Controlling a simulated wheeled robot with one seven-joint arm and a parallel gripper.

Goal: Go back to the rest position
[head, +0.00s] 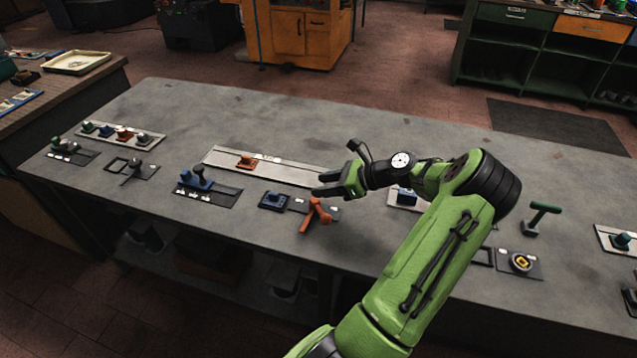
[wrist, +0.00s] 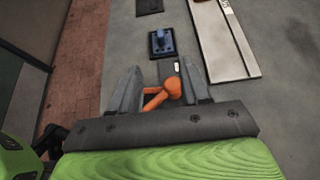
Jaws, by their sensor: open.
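My gripper (head: 328,184) is at the end of my green arm, above the middle of the grey workbench (head: 400,150). Its jaws are open and point left in the head view. In the wrist view my gripper (wrist: 160,88) shows its two grey fingers apart. An orange handle (head: 316,214) stands on the bench below the gripper, tilted in the picture. The orange handle also shows in the wrist view (wrist: 172,88), between the fingers in the picture. In the head view a space shows between gripper and handle; I cannot tell any contact.
A blue fixture (head: 274,200) sits left of the orange handle. A long pale rail with an orange block (head: 246,162) lies behind. A blue lever unit (head: 196,180) is further left. A green T-handle (head: 540,216) stands at the right. The bench's back is mostly clear.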

